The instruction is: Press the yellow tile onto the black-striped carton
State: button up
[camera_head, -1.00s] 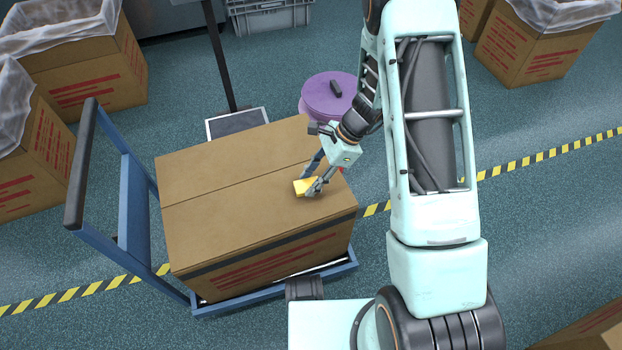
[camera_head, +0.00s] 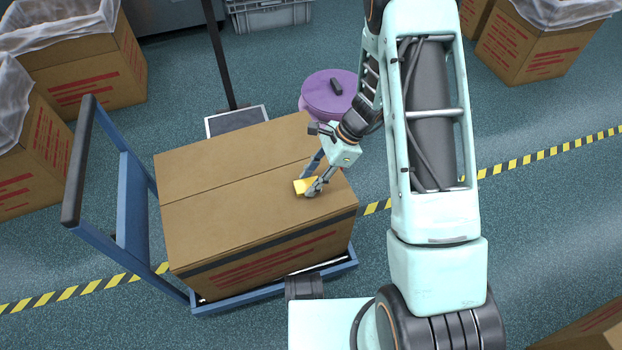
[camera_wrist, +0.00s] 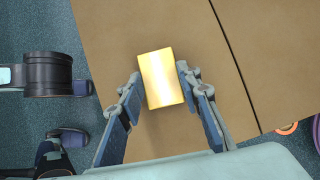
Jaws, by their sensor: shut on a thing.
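The yellow tile (camera_head: 304,186) is between the fingers of my gripper (camera_head: 317,187), at the top of the black-striped carton near its right front corner. The carton (camera_head: 230,190) is brown, with a black band along the upper edge of its front side and red print below. In the wrist view the tile (camera_wrist: 161,78) appears upright in the picture, bright and flat, with my gripper (camera_wrist: 161,82) shut on its two sides. The carton's top (camera_wrist: 215,65) lies behind it. Whether the tile's underside touches the cardboard cannot be told.
The carton sits on a blue trolley (camera_head: 133,210) with a dark handle at left. A purple round container (camera_head: 325,95) and a dark-poled platform (camera_head: 237,121) stand behind. Open lined cartons (camera_head: 85,70) are at upper left. The carton's left top is clear.

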jog(key=o, duration=1)
jog(key=v, duration=1.2)
jog(key=shift+r, duration=0.15)
notch_tip(320, 180, up, 6)
jog(key=p, duration=0.5)
jog(key=shift+p, duration=0.3)
jog(key=shift+w, duration=0.1)
